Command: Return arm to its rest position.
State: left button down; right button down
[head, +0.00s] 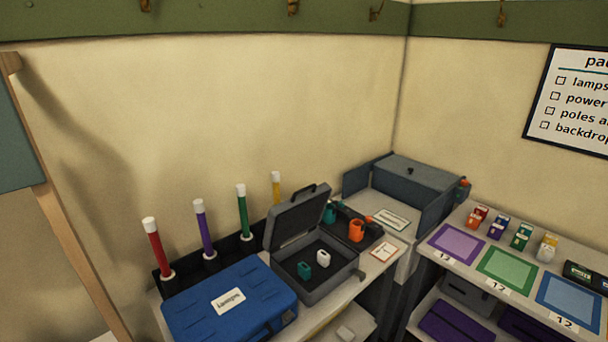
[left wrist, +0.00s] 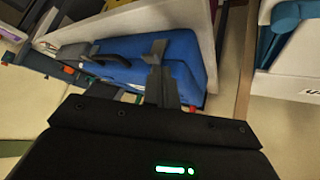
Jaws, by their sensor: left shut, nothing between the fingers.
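My left gripper (left wrist: 158,62) shows in the left wrist view, with its dark fingers closed together and nothing held. Behind the fingers in that view is the blue case (left wrist: 188,60); I cannot tell the distance between them. Neither gripper nor arm shows in the head view. My right gripper is in no view.
In the head view, the blue case (head: 196,312) lies closed beside an open grey case (head: 335,284) on the counter. Coloured poles (head: 243,214) stand behind. A side table (head: 440,262) with coloured mats and small boxes stands right. A wooden post (head: 85,262) rises left.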

pick_arm(q)
jog(key=s+m+g, duration=0.3)
jog(key=s+g, duration=0.2)
jog(key=s, duration=1.1)
notch_tip(320, 180, down, 30)
jog(key=g+b, duration=0.1)
jog(key=b, duration=0.5)
jog(key=s+a+f+b, duration=0.1)
jog(key=s+f+b, duration=0.1)
jog(key=s+f, duration=0.7)
jog(key=s+a+f+g+b, duration=0.1)
jog(key=s+a+f+b, duration=0.1)
jog(key=s+f, duration=0.6)
notch_tip(320, 180, down, 5)
jog(key=shift+s+f+m+g+y+b, duration=0.15)
jog(key=shift+s+m+g+y+b, duration=0.2)
jog(key=shift+y+b, duration=0.1)
